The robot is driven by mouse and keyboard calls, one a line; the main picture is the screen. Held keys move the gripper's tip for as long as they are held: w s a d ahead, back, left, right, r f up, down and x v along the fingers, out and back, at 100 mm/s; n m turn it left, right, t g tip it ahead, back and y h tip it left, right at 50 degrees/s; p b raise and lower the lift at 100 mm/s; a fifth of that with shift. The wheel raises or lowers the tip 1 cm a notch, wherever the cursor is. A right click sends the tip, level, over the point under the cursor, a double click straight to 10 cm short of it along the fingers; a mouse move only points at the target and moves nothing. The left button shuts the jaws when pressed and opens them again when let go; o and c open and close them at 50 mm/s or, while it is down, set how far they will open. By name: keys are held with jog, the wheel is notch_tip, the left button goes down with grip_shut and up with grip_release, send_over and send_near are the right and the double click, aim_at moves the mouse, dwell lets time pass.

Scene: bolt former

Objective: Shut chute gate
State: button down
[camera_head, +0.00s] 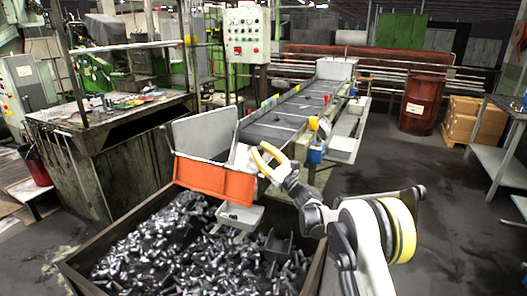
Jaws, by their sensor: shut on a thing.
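The chute (205,132) stands over the bin at centre left, with an upright grey plate at its back. The orange panel across its front (213,181) looks like the chute gate; it is tilted slightly, and its full outline is partly hidden. My gripper (263,157), with yellow fingers, is at the right end of this panel, near its top edge. The fingers are shut on a part at that edge, which looks like the gate's; the exact contact is hard to make out.
A dark bin (311,277) full of metal bolts lies below the chute. A long conveyor (290,115) runs back from the chute. A cluttered workbench (60,112) stands at left. A rusty drum (424,103) stands at back right.

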jog(key=shift+s+a+f+n+g+y+b, duration=0.2)
jog(key=shift+s+f+n+g+y+b, duration=0.3)
jog(key=shift+n, duration=0.65)
jog(key=shift+s+a+f+n+g+y+b, duration=0.3)
jog(key=shift+s+n+y, duration=0.35)
jog(key=shift+s+n, duration=0.4)
jog(key=shift+s+a+f+n+g+y+b, duration=0.15)
jog(key=shift+s+f+n+g+y+b, duration=0.3)
jog(key=shift+n, duration=0.75)
jog(key=shift+s, duration=0.2)
jog(key=c, duration=1.2)
grip_release()
jog(key=shift+r, duration=0.1)
jog(key=v, duration=1.2)
